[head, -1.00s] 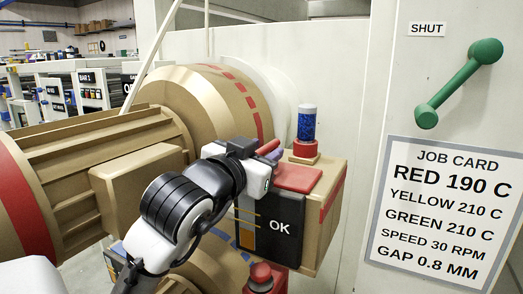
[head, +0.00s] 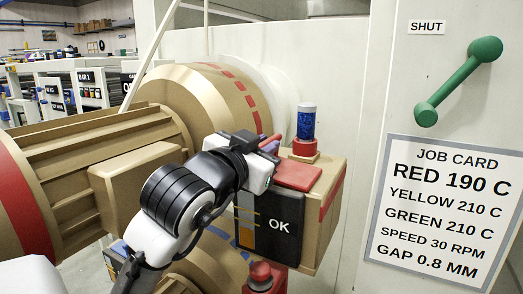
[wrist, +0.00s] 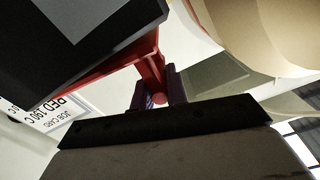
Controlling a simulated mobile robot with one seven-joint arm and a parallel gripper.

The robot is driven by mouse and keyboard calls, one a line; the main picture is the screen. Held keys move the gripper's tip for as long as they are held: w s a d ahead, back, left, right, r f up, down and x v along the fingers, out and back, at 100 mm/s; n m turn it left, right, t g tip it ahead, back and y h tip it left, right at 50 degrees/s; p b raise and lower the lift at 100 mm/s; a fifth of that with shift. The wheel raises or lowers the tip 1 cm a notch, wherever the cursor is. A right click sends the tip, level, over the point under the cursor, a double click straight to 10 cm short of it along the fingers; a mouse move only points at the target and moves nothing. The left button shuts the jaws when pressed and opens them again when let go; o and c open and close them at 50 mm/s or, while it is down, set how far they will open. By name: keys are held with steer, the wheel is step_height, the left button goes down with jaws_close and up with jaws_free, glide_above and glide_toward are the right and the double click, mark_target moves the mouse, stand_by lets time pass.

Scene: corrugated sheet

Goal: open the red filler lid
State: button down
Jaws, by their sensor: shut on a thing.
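The red filler lid (head: 298,176) lies over the top of the tan box with the OK panel (head: 268,228). It looks flat and closed in the head view. My gripper (head: 270,148) is at the lid's left side, above the panel. In the wrist view my gripper (wrist: 158,90) has its two purple fingers on either side of a red bar (wrist: 158,99), shut on it. The bar appears to join the red lid part (wrist: 110,72). The exact join is partly hidden by the fingers and the dark gripper body.
A blue-filled cylinder (head: 306,122) on a red base stands just behind the lid. A red button (head: 261,271) is below the box. A large tan barrel (head: 200,100) is at left. A green lever (head: 458,82) and job card (head: 444,212) are on the right panel.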

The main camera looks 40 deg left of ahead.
steer(key=shift+w+d+r+m, duration=0.15)
steer(key=shift+d+r+m, duration=0.35)
steer(key=shift+m, duration=0.3)
steer(key=d+r+m, duration=0.1)
steer(key=d+m, duration=0.1)
steer(key=m, duration=0.1)
steer(key=w+d+r+m+b, duration=0.1)
steer(key=d+m, duration=0.1)
steer(key=m, duration=0.1)
steer(key=d+r+m, duration=0.2)
steer(key=d+m, duration=0.1)
steer(key=shift+w+r+b, duration=0.1)
steer(key=shift+w+b, duration=0.2)
steer(key=shift+b, duration=0.1)
steer(key=shift+w+d+m+b, duration=0.25)
steer(key=shift+d+m, duration=0.65)
steer(key=shift+m, duration=0.2)
steer(key=shift+w+d+m+b, duration=0.2)
steer(key=shift+d+m+b, duration=0.05)
steer(key=shift+d+m, duration=0.75)
steer(key=c, duration=1.4)
jaws_free()
steer(key=shift+a, duration=0.1)
steer(key=shift+s, duration=0.1)
